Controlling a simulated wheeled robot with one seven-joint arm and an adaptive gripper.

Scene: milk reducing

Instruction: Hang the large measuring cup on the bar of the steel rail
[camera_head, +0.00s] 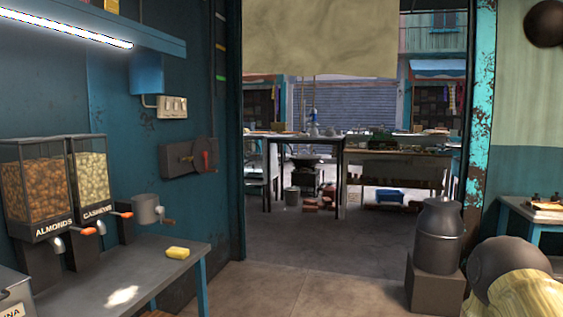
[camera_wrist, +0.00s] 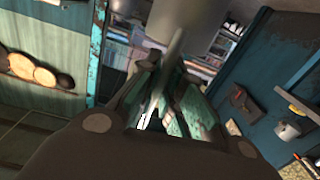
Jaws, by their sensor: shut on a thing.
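My gripper (camera_wrist: 172,76) shows in the wrist view, its greenish fingers closed around a thin grey handle. The handle runs up to a large rounded grey body at the top edge, which I take for the large measuring cup (camera_wrist: 188,14). The cup is close to the camera, blurred and cut off by the frame, so its tilt and opening are unclear. The head view shows neither my gripper nor this cup.
Nut dispensers (camera_head: 38,187) stand left, beside a grey cup-like vessel (camera_head: 148,209). A dark milk can (camera_head: 440,232) stands right of the open floor.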

